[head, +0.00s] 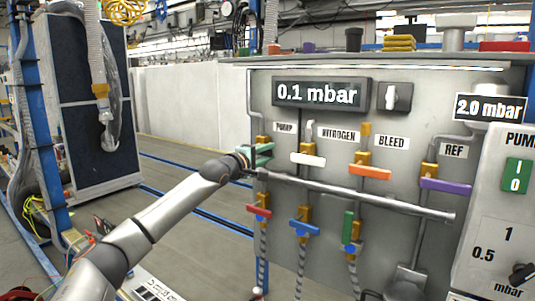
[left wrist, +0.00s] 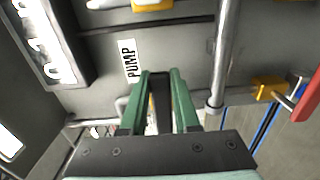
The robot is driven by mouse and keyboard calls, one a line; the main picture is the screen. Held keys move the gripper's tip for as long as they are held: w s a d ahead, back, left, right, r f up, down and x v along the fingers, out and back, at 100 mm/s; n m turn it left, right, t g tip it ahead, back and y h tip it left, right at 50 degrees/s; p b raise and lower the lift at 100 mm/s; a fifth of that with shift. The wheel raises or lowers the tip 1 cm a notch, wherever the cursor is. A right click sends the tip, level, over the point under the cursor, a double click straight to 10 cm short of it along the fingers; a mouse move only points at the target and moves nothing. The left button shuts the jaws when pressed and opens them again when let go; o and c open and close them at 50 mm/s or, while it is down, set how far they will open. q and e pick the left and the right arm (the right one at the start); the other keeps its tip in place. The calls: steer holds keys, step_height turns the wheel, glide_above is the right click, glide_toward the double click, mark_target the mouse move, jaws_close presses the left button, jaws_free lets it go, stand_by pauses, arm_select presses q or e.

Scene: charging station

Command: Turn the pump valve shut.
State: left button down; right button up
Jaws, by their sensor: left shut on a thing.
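The pump valve (head: 262,140) is the leftmost of the top row on the grey panel, left of the PUMP label (head: 284,128). Its brass body shows just above my left gripper (head: 262,154). The gripper's green fingers are closed around the valve's handle, which they mostly hide, so its exact angle cannot be told. In the left wrist view the green fingers of the gripper (left wrist: 162,76) point at the panel beside the PUMP label (left wrist: 129,60), with a dark narrow part between them. My right gripper is not in view.
Right of the pump valve are a white handle (head: 308,160), an orange handle (head: 370,173) and a purple handle (head: 446,185). A horizontal pipe (head: 360,195) runs below. Red (head: 258,211), blue (head: 304,228) and green (head: 348,225) handles sit lower. The display (head: 318,94) reads 0.1 mbar.

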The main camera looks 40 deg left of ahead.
arm_select(q)
steer(key=c, duration=0.6)
jaws_free()
steer(key=shift+c, duration=0.2)
steer(key=shift+s, duration=0.1)
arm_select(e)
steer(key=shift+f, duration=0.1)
arm_select(q)
steer(key=shift+s+f+b, duration=0.15)
steer(key=shift+s+b, duration=0.1)
steer(key=shift+b, duration=0.05)
steer(key=s+b, duration=0.2)
steer(key=s, duration=0.1)
steer(key=s+b, duration=0.1)
steer(key=s, duration=0.1)
steer(key=shift+d+f, duration=0.2)
steer(key=shift+d, duration=0.1)
steer(key=s+b, duration=0.4)
steer(key=s, duration=0.2)
steer(key=shift+s+d+r+b, duration=0.35)
steer(key=shift+d, duration=0.05)
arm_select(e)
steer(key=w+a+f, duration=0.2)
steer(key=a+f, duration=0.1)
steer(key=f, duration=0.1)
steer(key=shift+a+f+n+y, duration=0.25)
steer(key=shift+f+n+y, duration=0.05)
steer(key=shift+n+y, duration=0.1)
